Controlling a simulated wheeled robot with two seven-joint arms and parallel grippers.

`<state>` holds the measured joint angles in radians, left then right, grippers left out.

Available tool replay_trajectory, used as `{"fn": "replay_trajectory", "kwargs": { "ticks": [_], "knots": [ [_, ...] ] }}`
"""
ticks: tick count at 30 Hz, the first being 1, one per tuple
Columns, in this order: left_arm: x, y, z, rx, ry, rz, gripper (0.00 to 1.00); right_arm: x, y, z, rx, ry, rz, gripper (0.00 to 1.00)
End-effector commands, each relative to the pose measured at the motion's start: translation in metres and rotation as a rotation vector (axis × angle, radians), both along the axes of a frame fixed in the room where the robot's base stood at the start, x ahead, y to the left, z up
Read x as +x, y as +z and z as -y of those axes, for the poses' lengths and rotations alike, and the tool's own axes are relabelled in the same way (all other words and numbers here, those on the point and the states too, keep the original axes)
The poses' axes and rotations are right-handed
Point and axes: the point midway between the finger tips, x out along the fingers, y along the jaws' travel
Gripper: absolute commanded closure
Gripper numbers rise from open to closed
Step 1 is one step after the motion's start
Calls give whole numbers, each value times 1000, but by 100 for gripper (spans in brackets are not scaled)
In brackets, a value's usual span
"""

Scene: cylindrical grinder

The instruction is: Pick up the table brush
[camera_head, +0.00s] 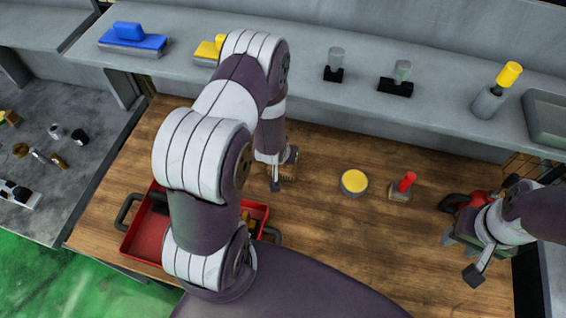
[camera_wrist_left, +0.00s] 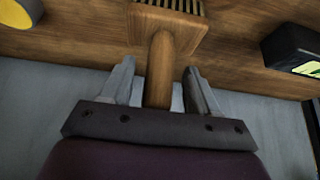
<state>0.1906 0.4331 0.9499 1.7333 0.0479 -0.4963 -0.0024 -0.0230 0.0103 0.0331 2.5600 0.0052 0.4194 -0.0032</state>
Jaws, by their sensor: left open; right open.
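The table brush (camera_wrist_left: 170,28) has a wooden block with dark slots or bristles and a round wooden handle. In the left wrist view its handle lies between the two fingers of my left gripper (camera_wrist_left: 158,72), which is open with a finger on each side. In the head view the brush (camera_head: 288,172) is on the wooden table, mostly hidden behind my left gripper (camera_head: 278,178). I cannot tell whether a finger touches the handle. My right gripper (camera_head: 472,262) is open over the right side of the table, by a red tool.
A red tray (camera_head: 142,240) with dark handles sits left, partly behind my left arm. A yellow-topped round tin (camera_head: 353,182) and a red-handled item (camera_head: 403,186) stand right of the brush.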

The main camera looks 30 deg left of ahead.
Motion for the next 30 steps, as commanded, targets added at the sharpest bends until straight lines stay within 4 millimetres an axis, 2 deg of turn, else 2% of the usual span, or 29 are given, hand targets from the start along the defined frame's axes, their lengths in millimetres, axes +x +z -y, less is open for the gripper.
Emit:
{"fn": "replay_trajectory", "kwargs": {
  "ticks": [3,8,11,12,14,24,30],
  "knots": [
    [4,-7,-1,0,0,0,40,0,1,0,0,0,-1,57],
    [4,-8,-1,0,0,0,40,0,0,0,0,0,-1,57],
    [4,-8,-1,0,0,0,69,0,0,0,0,0,-1,57],
    [4,-7,-1,0,0,0,82,0,0,0,0,0,-1,57],
    [4,-7,-1,0,0,0,100,0,0,0,0,0,-1,57],
    [4,-5,-1,0,0,1,100,0,-1,0,0,0,-1,57],
    [5,18,-1,1,0,5,100,0,-8,0,0,0,-1,57]
  ]
}}
